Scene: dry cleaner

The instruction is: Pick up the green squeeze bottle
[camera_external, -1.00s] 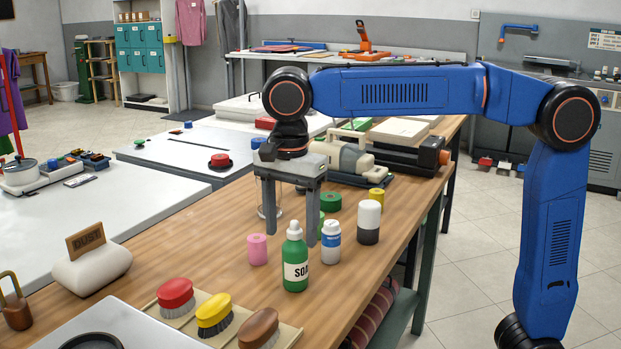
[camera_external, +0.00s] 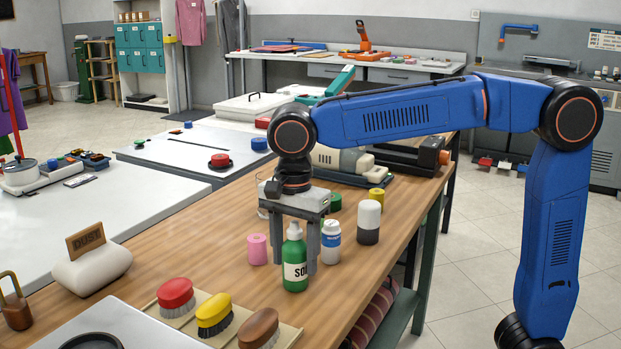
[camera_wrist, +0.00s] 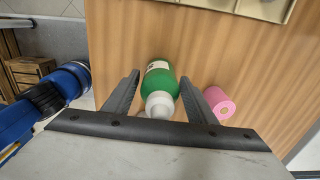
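The green squeeze bottle (camera_external: 295,262) stands upright on the wooden table (camera_external: 215,285). It has a white cap and a white label with dark letters. My gripper (camera_external: 294,268) is open, with its fingers down at the bottle's height, one on each side of it. In the wrist view the bottle (camera_wrist: 161,84) shows between the two open fingertips of my gripper (camera_wrist: 160,82), with visible gaps on both sides. In the outside view the bottle partly covers the fingers, so exact depth is hard to tell.
A pink roll (camera_external: 257,249) stands left of the bottle, and a white bottle with a blue label (camera_external: 331,243) stands close on the right. A white and dark cylinder (camera_external: 368,222) is farther right. Several brushes, including a yellow one (camera_external: 214,314), lie in front.

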